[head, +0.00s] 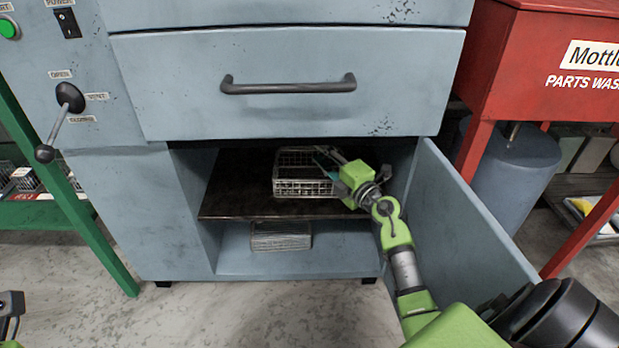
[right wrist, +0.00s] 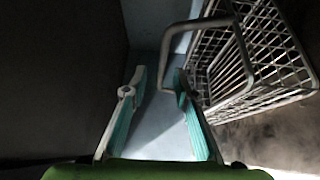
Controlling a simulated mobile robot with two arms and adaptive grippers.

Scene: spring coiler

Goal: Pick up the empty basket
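A wire basket (head: 302,187) stands on the dark upper shelf of the open cabinet; no contents show in it. The right wrist view shows its mesh side (right wrist: 265,65) and its looped handle (right wrist: 205,22). My right gripper (head: 327,160) is inside the cabinet at the basket's right side. In the wrist view its two teal-padded fingers (right wrist: 157,80) are apart, and the near end of the handle loop shows between their tips. Whether they touch it I cannot tell. A second wire basket (head: 280,236) sits on the cabinet floor. My left gripper (head: 10,304) is cut off at the left edge.
The upper shelf (head: 235,190) has bare room left of the basket. The open cabinet door (head: 460,215) stands right of my right arm. A closed drawer (head: 290,100) with a dark handle is above the opening. A red parts washer (head: 545,60) is at right.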

